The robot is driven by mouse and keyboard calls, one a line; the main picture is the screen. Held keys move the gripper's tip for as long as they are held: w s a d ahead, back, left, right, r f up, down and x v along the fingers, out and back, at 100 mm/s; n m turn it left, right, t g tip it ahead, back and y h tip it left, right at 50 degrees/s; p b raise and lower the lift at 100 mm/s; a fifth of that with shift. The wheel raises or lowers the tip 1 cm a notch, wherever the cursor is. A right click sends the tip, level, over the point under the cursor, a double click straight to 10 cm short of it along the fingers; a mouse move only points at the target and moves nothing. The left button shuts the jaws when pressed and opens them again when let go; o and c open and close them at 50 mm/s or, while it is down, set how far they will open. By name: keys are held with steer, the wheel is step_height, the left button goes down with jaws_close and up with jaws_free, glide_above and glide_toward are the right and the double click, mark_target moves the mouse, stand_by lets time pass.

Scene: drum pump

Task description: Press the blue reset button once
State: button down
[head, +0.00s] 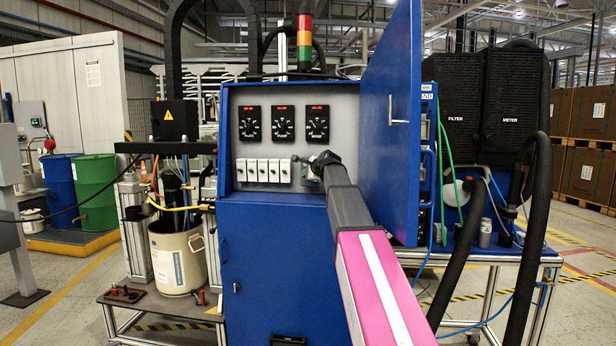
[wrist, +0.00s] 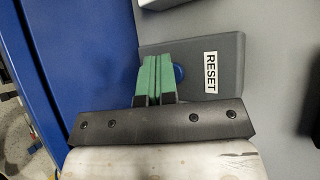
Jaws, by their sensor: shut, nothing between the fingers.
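The blue reset button (wrist: 179,74) sits on a dark grey box with a white RESET label (wrist: 210,72) in the wrist view. My gripper (wrist: 156,60) has its green finger pads shut together and empty. The fingers cover part of the button, so only its edge beside the label shows. I cannot tell whether the fingertips touch it. In the head view my gripper (head: 305,165) is at the grey panel inside the open blue cabinet (head: 270,262). The button cannot be made out there.
The cabinet's blue door (head: 390,125) stands open just right of my arm. Several white switches (head: 263,170) are left of my gripper, below three black dials (head: 283,123). In the wrist view a blue wall (wrist: 60,60) rises close on the left.

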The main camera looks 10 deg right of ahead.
steer(key=shift+s, duration=0.1)
steer(key=shift+s+a, duration=0.25)
steer(key=shift+s, duration=0.5)
steer(key=shift+s, duration=0.1)
steer(key=s, duration=0.1)
steer(key=s+a, duration=0.1)
steer(key=s, duration=0.2)
steer(key=shift+s+a, duration=0.3)
stand_by(0.8)
